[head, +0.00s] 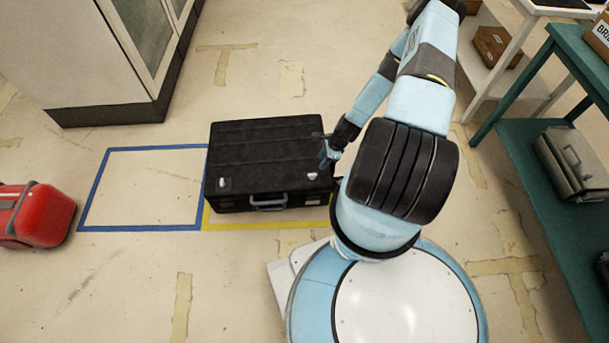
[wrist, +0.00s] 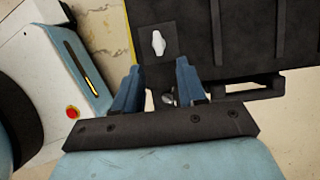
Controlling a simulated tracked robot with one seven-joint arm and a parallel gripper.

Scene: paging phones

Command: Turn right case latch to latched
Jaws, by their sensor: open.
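A black case (head: 265,150) lies closed on the floor, its handle (head: 268,202) on the near side. The right case latch (head: 312,176) is a small pale knob on the lid's near right corner. In the wrist view this latch (wrist: 158,43) is a white elongated knob on a dark square plate, its long axis nearly upright in the picture. My gripper (head: 327,156) is over the case's right edge, close to the latch. In the wrist view my gripper (wrist: 157,77) is open, and the latch shows beyond the gap between the blue fingertips, not between them. Contact cannot be told.
A left latch (head: 223,183) sits on the lid's near left corner. A blue taped rectangle (head: 140,150) of bare floor lies left of the case. A red case (head: 35,215) is farther left. A teal shelf (head: 545,150) stands right, a cabinet (head: 90,55) at back left.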

